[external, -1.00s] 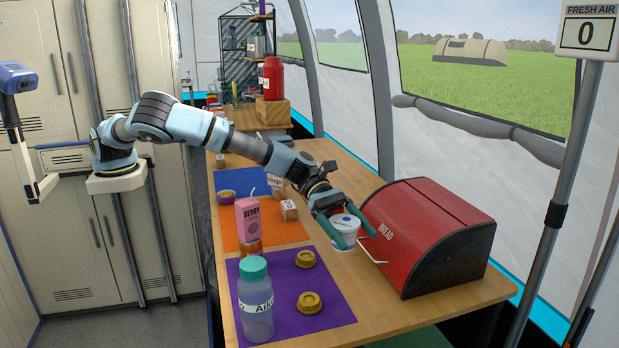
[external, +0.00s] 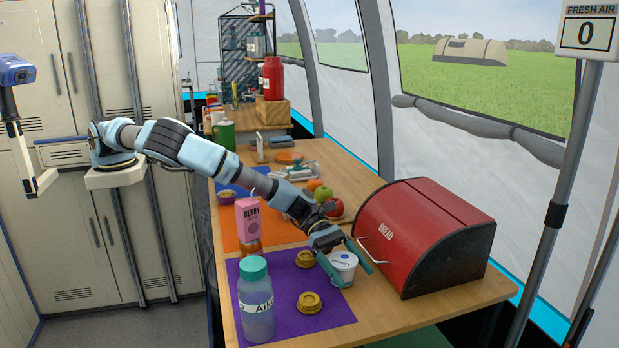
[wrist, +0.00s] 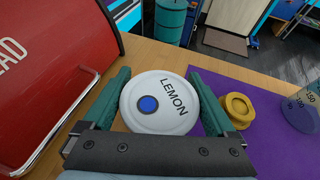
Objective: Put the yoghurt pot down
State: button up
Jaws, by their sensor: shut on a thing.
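The yoghurt pot (external: 343,262) is white with blue print. In the wrist view its pale lid (wrist: 160,103) reads LEMON and has a blue dot. My gripper (external: 355,277) is shut on the pot, with one green finger on each side. The pot looks upright and is low over the wooden table, between the purple mat (external: 290,322) and the red bread bin (external: 420,235). Its base is partly hidden by a finger, and I cannot tell whether it touches the table.
On the purple mat are two yellow-brown rings (external: 310,302) and a bottle with a green cap (external: 256,305). A pink berry carton (external: 248,220) stands behind on the orange mat. Fruit (external: 323,194) lies farther back. Bare table (external: 375,312) shows in front of the pot.

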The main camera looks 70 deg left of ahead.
jog(key=shift+f, duration=0.15)
jog(key=o, duration=1.2)
jog(key=shift+c, duration=0.2)
jog(key=shift+r, duration=0.25)
jog(key=b+v, duration=0.2)
jog(key=v, duration=1)
